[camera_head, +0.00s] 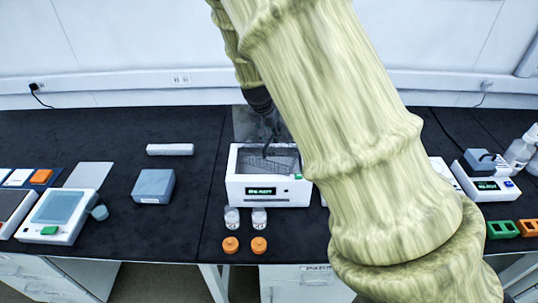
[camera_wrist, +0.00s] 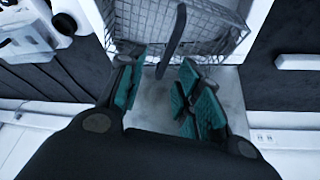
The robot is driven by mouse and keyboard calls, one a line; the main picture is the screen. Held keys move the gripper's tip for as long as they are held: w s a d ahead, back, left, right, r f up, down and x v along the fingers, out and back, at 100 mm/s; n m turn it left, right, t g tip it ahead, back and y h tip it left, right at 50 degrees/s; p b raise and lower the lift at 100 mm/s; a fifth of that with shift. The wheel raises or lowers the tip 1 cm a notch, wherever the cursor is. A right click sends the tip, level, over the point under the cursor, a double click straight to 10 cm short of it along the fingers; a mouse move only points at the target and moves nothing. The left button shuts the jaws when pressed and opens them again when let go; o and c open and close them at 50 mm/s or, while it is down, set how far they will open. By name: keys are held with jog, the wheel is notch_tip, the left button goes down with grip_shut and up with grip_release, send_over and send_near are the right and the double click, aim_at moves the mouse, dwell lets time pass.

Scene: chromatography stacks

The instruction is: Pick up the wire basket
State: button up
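The wire basket (camera_head: 268,162) is a grey mesh basket sitting in the open top of a white bath-like instrument with a green-lit display. In the wrist view, the mesh of the basket (camera_wrist: 215,28) shows at the top, with a dark bar-like handle (camera_wrist: 174,42) rising from it. My gripper (camera_head: 269,130) is above the instrument, pointing down. In the wrist view, my gripper (camera_wrist: 160,78) has its teal-padded fingers apart, and the handle's lower end shows between them. I cannot tell whether the pads touch the handle. My arm hides part of the head view.
The white instrument (camera_head: 268,193) stands on a black bench. Two clear vials (camera_head: 232,217) and two orange-capped items (camera_head: 230,244) stand before it. A grey-blue box (camera_head: 153,186) and a screened device (camera_head: 58,214) are to the left. A white wall is behind.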

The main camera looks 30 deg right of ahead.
aim_at(269, 141)
jog(key=shift+w+f+p, duration=0.2)
jog(key=shift+f+p, duration=0.4)
jog(key=shift+f, duration=0.25)
jog(key=shift+w+f+p, duration=0.15)
jog(key=shift+f+p, duration=0.4)
jog(key=shift+f, duration=0.3)
jog(key=shift+x, duration=0.95)
grip_shut()
